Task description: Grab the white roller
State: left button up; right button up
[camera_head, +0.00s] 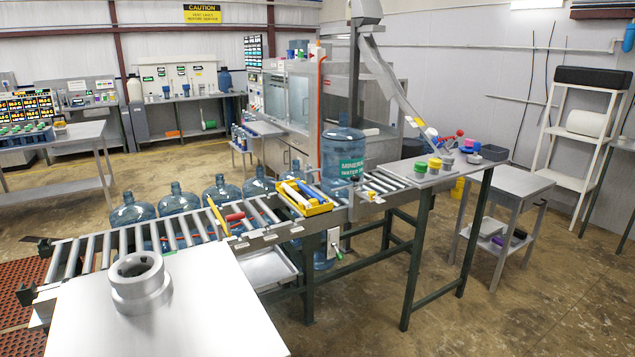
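A thick white roller (588,122) lies on its side on a shelf of the white rack (556,146) at the right, against the wall. It is below the rack's black top and is far from me. The conveyor (75,262) also has several pale grey rollers across its frame. Neither of my grippers shows in this view.
A blue jug (342,155) stands on the conveyor by a yellow tray (304,197) of tools. Several jugs (178,200) stand behind it. A small grey table (500,190) stands before the rack. Open floor (545,300) lies at the lower right.

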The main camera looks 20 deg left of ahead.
aim_at(288, 189)
jog(key=i+l+u, duration=0.2)
jog(key=i+u, duration=0.15)
jog(key=i, duration=0.3)
jog(key=i+l+u, duration=0.4)
jog(key=i, duration=0.25)
jog(key=i+l+u, duration=0.35)
jog(key=i+l, duration=0.15)
jog(key=i+u, duration=0.2)
jog(key=k, duration=0.1)
